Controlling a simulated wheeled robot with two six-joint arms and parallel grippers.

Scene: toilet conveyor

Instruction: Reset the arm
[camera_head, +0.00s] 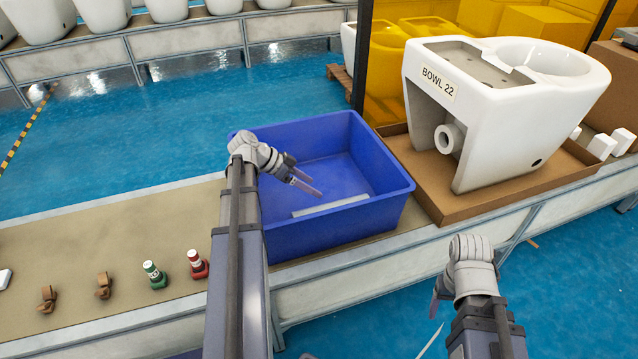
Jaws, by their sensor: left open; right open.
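My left gripper (305,183) is over the blue bin (400,200), with its fingers above the bin's inside. It is open, and nothing shows between its fingers. My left arm crosses in front of the bin's left side and hides part of it. My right gripper (436,309) is at the lower right, in front of the conveyor's near edge. It is open and appears empty; its fingers are partly hidden by the wrist. A long pale piece (330,206) lies on the bin floor.
A white toilet bowl marked BOWL 22 (480,150) stands in a cardboard tray (425,190) right of the bin. A green bottle (154,274), a red bottle (196,265) and brown pieces (103,285) sit on the conveyor (70,250) at left. Bare belt lies behind them.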

